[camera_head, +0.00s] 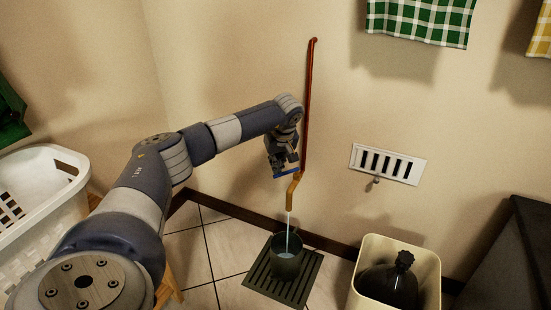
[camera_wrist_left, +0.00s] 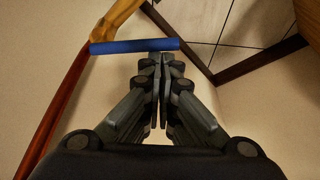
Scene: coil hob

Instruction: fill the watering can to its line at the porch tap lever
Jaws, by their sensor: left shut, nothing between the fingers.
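The tap's brass spout (camera_head: 293,190) hangs at the lower end of a red pipe (camera_head: 309,105) on the wall. A thin stream of water (camera_head: 288,232) runs from it into a dark green can (camera_head: 285,267) standing upright on a floor grate. Water shows inside the can; I cannot make out its line. The blue lever (camera_head: 288,173) sticks out sideways from the tap and spans the left wrist view (camera_wrist_left: 135,46). My left gripper (camera_wrist_left: 161,62) is shut and empty, its fingertips right at the lever; I cannot tell whether they touch. My right gripper is out of view.
The dark slatted grate (camera_head: 259,285) lies on the tiled floor. A cream bin (camera_head: 428,262) with a black bag (camera_head: 390,288) stands to its right. A white basket (camera_head: 45,205) is at left. A wall vent (camera_head: 388,164) and a green checked cloth (camera_head: 422,20) are at right.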

